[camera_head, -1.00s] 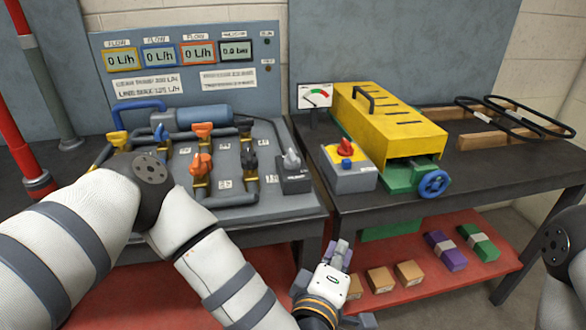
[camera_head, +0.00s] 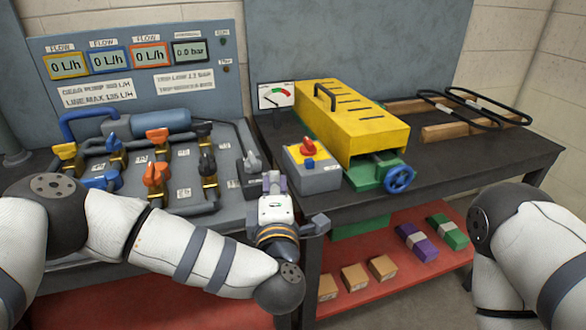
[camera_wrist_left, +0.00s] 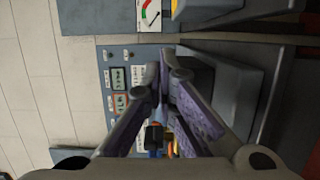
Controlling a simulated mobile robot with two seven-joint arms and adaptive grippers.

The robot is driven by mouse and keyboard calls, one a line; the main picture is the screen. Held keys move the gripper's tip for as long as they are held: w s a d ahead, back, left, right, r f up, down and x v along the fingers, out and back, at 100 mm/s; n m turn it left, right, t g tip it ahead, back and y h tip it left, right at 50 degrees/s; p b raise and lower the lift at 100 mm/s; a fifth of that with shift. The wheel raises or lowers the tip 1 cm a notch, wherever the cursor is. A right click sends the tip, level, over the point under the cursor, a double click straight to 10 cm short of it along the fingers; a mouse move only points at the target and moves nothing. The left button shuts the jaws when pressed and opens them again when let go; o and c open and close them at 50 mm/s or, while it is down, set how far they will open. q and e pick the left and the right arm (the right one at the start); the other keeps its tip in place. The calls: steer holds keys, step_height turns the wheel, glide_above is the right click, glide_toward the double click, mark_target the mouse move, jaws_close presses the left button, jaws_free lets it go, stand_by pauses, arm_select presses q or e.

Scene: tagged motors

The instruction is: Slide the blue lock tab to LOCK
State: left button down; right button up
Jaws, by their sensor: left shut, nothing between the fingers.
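The blue lock tab (camera_head: 310,163) is a small blue piece on the front of the grey switch box (camera_head: 318,181), below its red knob (camera_head: 308,146) on a yellow plate. My left gripper (camera_head: 271,180) is shut and empty, pointing away from me in front of the benches. It is left of the switch box and apart from the tab in the picture. In the left wrist view its purple-padded fingers (camera_wrist_left: 163,75) come together at the tips; I cannot make out the tab there. My right gripper is out of view; only its arm shows at the right.
A yellow-covered machine (camera_head: 355,118) with a blue handwheel (camera_head: 399,179) stands right of the switch box. A grey lever box (camera_head: 251,181) is just beyond my left gripper. A pipe board with valves (camera_head: 205,190) is at left. Small boxes lie on the red shelf (camera_head: 345,306) below.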

mark_target(309, 173)
arm_select(q)
steer(key=w, duration=0.3)
steer(key=shift+w+a+f, duration=0.2)
steer(key=shift+w, duration=0.2)
steer(key=shift+w+d+r, duration=0.1)
steer(key=shift+w+d, duration=0.2)
steer(key=shift+d, duration=0.7)
steer(key=shift+w+d+r, duration=0.1)
steer(key=shift+w+d, duration=0.15)
steer(key=shift+d, duration=0.7)
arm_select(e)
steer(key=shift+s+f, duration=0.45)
arm_select(q)
steer(key=shift+d+b, duration=0.1)
steer(key=shift+b, duration=0.2)
steer(key=d, duration=0.1)
steer(key=d+b, duration=0.1)
steer(key=w+d, duration=0.1)
steer(key=shift+f, duration=0.3)
steer(key=shift+d+r, duration=0.15)
steer(key=shift+r, duration=0.15)
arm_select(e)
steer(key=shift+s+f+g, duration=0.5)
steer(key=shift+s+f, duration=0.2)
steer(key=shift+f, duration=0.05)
arm_select(q)
steer(key=shift+w, duration=0.1)
